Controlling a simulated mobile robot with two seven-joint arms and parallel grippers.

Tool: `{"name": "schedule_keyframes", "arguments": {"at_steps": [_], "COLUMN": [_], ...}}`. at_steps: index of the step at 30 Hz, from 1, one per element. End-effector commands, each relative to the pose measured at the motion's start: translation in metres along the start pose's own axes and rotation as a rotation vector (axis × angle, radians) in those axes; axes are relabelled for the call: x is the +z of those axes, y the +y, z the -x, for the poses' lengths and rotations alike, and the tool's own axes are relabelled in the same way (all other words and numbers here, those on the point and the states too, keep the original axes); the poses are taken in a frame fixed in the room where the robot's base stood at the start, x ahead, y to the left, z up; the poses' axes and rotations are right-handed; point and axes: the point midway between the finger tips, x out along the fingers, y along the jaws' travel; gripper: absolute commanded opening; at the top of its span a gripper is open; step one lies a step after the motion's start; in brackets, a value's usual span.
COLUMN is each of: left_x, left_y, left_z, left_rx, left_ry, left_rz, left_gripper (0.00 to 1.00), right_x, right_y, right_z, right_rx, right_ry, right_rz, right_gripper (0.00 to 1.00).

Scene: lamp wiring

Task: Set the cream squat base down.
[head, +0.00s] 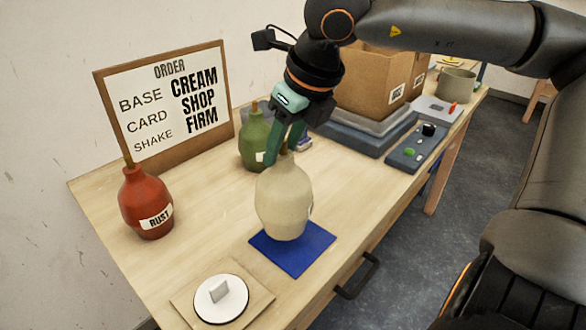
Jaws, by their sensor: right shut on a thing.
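The cream squat base (283,199) is upright over the blue mat (305,256) near the table's front edge. Its bottom overlaps the mat in the picture; I cannot tell whether it touches. My right gripper (284,152) comes down from above and is shut on the neck of the cream base. The gripper's fingers hide part of the neck. A label shows only as a sliver on the base's right side. My left gripper is not in view.
A red base labelled RUST (147,205) stands at the left, a green base (256,140) behind. An order board (165,105) leans at the back. A white disc on a wooden plate (221,299) lies in front. A cardboard box (375,80) and a grey tray (417,148) are at right.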

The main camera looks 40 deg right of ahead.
Motion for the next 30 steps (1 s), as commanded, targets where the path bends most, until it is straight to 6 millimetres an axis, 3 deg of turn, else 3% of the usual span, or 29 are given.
{"name": "schedule_keyframes", "arguments": {"at_steps": [11, 18, 30], "left_x": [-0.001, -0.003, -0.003], "left_y": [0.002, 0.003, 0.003], "left_z": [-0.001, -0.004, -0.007], "left_rx": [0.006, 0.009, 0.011], "left_ry": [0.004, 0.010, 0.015], "left_rz": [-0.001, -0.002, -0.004], "left_gripper": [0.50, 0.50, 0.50], "right_x": [-0.012, -0.023, -0.025], "right_y": [-0.017, -0.017, -0.018], "right_z": [-0.017, -0.043, -0.048], "right_rx": [0.003, -0.001, -0.002], "right_ry": [-0.007, -0.005, -0.007], "right_rz": [-0.001, -0.001, -0.001], "right_gripper": [0.00, 0.00, 0.00]}}
